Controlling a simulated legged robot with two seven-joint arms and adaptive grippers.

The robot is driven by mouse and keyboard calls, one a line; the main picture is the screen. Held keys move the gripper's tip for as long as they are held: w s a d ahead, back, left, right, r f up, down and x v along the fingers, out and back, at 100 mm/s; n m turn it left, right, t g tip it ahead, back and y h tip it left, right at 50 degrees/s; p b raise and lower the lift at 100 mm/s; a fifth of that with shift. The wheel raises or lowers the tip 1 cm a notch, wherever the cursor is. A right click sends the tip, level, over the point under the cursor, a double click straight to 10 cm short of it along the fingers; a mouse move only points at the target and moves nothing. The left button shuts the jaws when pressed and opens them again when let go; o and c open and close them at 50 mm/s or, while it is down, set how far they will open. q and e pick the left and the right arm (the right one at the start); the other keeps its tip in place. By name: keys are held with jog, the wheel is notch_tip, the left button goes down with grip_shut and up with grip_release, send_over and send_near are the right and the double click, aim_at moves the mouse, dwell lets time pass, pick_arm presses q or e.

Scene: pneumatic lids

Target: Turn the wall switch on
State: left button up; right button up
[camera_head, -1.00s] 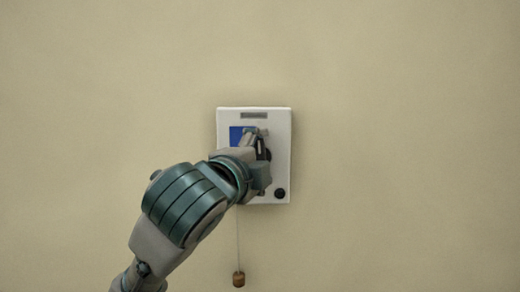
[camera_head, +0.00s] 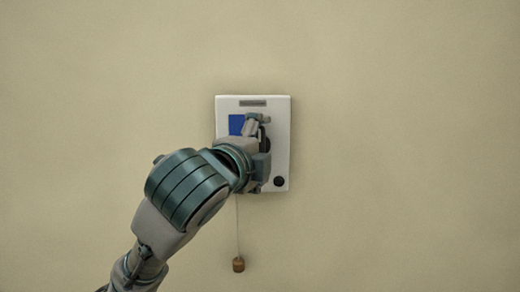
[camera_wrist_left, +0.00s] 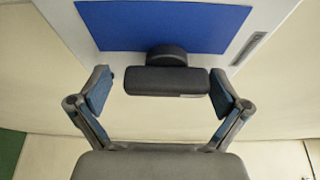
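The wall switch is a white panel (camera_head: 281,130) on the wall, with a blue area (camera_head: 236,123) on its upper left. Its dark knob (camera_wrist_left: 165,80), a bar on a round hub, shows in the left wrist view. My left gripper (camera_head: 259,124) is in front of the panel and hides much of its middle. In the left wrist view, my left gripper (camera_wrist_left: 161,91) is open, with one finger on each side of the bar. A small gap shows at the left finger; the right finger is very close to the bar, and contact is unclear. My right gripper is not in view.
A small round black button (camera_head: 279,182) is at the panel's lower right. A grey label (camera_head: 253,103) is at its top. A cord with a brown cylindrical end (camera_head: 238,264) hangs below the panel. The wall around is bare and free.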

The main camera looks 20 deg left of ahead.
pick_arm(q)
jog(key=shift+s+r, duration=0.2)
jog(key=shift+s, duration=0.15)
jog(key=s+a, duration=0.1)
jog(key=s, duration=1)
jog(key=shift+s+a, duration=0.15)
jog(key=shift+a, duration=0.05)
jog(key=shift+f, duration=0.1)
